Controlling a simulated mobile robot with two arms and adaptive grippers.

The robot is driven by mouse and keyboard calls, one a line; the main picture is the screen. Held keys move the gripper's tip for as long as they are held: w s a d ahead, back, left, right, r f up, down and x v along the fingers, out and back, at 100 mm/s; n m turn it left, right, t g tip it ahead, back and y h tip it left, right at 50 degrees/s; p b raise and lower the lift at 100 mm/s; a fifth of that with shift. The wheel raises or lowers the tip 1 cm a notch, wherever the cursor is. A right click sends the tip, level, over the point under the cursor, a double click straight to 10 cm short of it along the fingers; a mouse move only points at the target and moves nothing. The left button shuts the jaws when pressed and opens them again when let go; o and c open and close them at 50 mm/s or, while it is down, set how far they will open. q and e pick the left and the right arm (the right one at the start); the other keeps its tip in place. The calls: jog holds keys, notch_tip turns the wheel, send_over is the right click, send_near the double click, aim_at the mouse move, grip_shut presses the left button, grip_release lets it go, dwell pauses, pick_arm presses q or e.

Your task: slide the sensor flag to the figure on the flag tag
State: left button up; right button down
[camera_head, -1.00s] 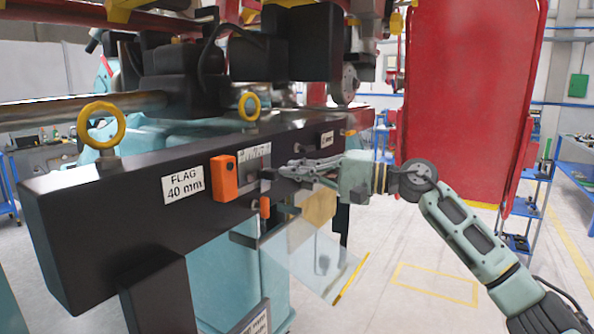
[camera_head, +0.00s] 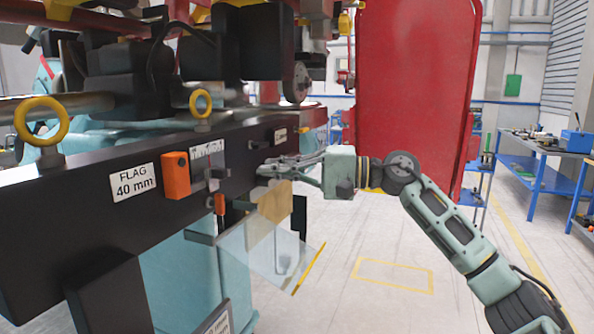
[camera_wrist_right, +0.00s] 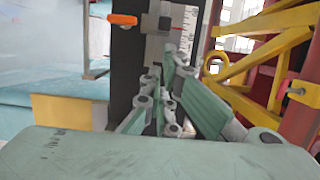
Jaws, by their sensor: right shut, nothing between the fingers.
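The flag tag (camera_head: 134,182) on the dark beam reads "FLAG 40 mm". Right of it are an orange block (camera_head: 176,175) and a white scale (camera_head: 207,150); its figures are too small to read. Below the scale is a grey slider (camera_head: 211,178), apparently the sensor flag, with a small orange piece (camera_head: 220,204) beneath it. In the right wrist view the scale (camera_wrist_right: 181,32) and an orange piece (camera_wrist_right: 122,19) flank the slider. My right gripper (camera_head: 262,168) is shut and empty, to the right of the slider and apart from it. My left gripper is out of view.
A clear panel with a yellow edge (camera_head: 270,248) juts out below the beam. Yellow eye bolts (camera_head: 41,121) stand on the beam. A large red panel (camera_head: 410,95) is behind my right arm. Open floor lies at the right, before blue benches (camera_head: 545,175).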

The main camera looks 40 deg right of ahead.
aim_at(218, 174)
jog(key=shift+v, duration=2.8)
jog(key=s+a+m+b, duration=0.15)
jog(key=a+m, duration=0.25)
jog(key=m, duration=0.8)
jog(key=s+a+m+g+y, duration=0.1)
jog(key=s+a+m, duration=0.25)
jog(key=m, duration=0.75)
jog(key=s+a+m+b, duration=0.15)
jog(key=a+m, duration=0.25)
jog(key=m, duration=0.8)
jog(key=p+x, duration=0.2)
jog(key=x, duration=0.1)
jog(key=r+p+x, duration=0.1)
jog(key=p+x, duration=0.5)
jog(key=x, duration=0.1)
jog(key=shift+s+a+r, duration=0.1)
jog(key=shift+s+r, duration=0.1)
jog(key=shift+w+d+f+p, duration=0.2)
jog(key=shift+w+d, duration=0.35)
jog(key=shift+d, duration=0.3)
jog(key=shift+w+d+f+p, duration=0.25)
jog(key=shift+w+d, duration=0.35)
jog(key=shift+d, duration=0.25)
